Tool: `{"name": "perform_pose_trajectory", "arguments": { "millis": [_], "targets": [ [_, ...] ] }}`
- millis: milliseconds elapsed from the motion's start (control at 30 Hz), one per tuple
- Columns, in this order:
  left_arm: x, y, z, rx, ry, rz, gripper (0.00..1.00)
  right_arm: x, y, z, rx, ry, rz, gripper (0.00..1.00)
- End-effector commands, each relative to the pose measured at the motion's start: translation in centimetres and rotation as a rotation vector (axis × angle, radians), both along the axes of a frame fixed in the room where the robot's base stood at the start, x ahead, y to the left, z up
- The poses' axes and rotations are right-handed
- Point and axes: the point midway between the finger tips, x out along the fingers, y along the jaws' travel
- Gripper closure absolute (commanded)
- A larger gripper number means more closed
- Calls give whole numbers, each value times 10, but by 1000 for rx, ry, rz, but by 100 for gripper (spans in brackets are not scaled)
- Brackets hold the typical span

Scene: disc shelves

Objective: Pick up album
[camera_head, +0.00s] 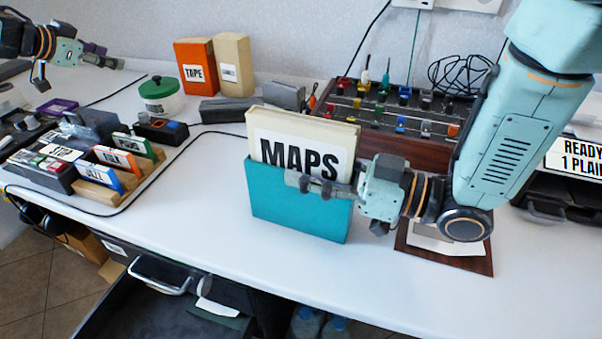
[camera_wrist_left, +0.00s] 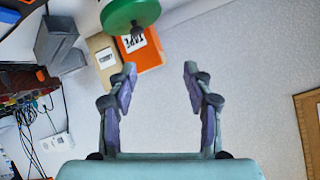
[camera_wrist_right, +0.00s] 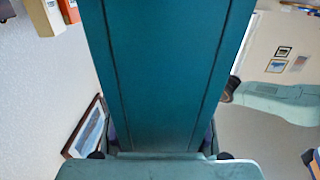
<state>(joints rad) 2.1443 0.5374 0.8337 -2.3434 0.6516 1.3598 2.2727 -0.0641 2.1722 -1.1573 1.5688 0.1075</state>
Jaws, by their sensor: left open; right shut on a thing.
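A teal album sleeve (camera_head: 290,208) stands upright near the front middle of the table, with a cream block labelled MAPS (camera_head: 300,128) showing above its top edge. My right gripper (camera_head: 303,182) reaches it from the right and is shut on the teal sleeve, one finger across its front face. In the right wrist view the teal sleeve (camera_wrist_right: 165,75) fills the middle between the fingers. I cannot tell whether its bottom touches the table. My left gripper (camera_head: 104,57) is open and empty at the upper left; its open fingers (camera_wrist_left: 160,85) also show in the left wrist view.
An orange TAPE box (camera_head: 197,72), a cream box (camera_head: 233,65) and a green-lidded jar (camera_head: 158,97) stand behind. A wooden disc rack (camera_head: 140,170) is left; a mixer panel (camera_head: 400,145) is behind right. The table's front edge is close.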

Motion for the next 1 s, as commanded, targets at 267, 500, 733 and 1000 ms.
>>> {"name": "perform_pose_trajectory", "arguments": {
  "millis": [267,500,733,1000],
  "targets": [
    [-56,-164,-23,38,154,-595,49,0,0,0,0,0,0,90],
    [-145,-264,-50,-164,239,-1038,49,0,0,0,0,0,0,90],
    [-224,-320,-47,-483,210,-1334,49,0,0,0,0,0,0,90],
    [-260,-338,-33,-696,139,-1451,49,0,0,0,0,0,0,90]
  ]
}}
